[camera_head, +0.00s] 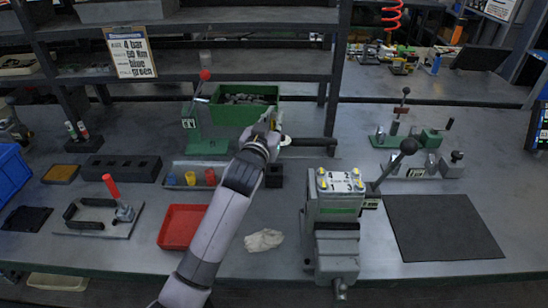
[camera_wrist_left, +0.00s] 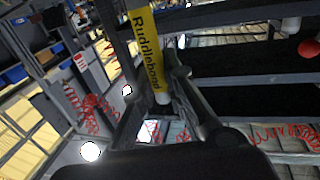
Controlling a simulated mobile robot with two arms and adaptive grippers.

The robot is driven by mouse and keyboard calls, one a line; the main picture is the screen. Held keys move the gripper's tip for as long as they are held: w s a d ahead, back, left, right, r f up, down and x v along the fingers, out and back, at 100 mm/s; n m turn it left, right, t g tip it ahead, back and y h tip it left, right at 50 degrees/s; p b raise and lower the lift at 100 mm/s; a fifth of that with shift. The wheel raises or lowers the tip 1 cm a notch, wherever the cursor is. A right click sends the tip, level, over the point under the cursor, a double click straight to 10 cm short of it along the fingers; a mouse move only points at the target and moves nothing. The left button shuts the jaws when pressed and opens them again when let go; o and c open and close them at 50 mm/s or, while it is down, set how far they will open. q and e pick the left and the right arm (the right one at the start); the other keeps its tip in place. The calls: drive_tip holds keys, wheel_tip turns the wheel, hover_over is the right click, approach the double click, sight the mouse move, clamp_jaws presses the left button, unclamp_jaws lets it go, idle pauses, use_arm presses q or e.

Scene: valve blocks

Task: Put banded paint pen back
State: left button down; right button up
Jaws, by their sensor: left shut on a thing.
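My left gripper (camera_head: 268,128) reaches to the back middle of the bench, in front of the green bin. In the left wrist view, its fingers (camera_wrist_left: 155,75) are shut on a yellow paint pen (camera_wrist_left: 146,45) with dark lettering, "Ruddleband", and a pale end. In the head view the pen is small and mostly hidden by the gripper. My right gripper is not in view.
A green bin (camera_head: 243,106) and a green lever press (camera_head: 207,145) stand behind. A tray of coloured cups (camera_head: 190,178), a red tray (camera_head: 182,227) and a white cloth (camera_head: 264,240) lie nearer. A vise with a numbered block (camera_head: 340,186) stands right of my arm; a dark mat (camera_head: 442,228) is clear.

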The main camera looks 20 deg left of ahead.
use_arm(q)
wheel_tip(320, 180, down, 7)
drive_tip(key=shift+f, duration=0.2)
drive_tip(key=shift+f+b, duration=0.4)
drive_tip(key=shift+f, duration=1.6)
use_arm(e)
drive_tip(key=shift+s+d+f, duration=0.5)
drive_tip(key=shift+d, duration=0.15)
use_arm(q)
drive_tip(key=shift+f, duration=0.1)
drive_tip(key=c, duration=1.7)
unclamp_jaws()
drive_tip(key=shift+o, duration=0.2)
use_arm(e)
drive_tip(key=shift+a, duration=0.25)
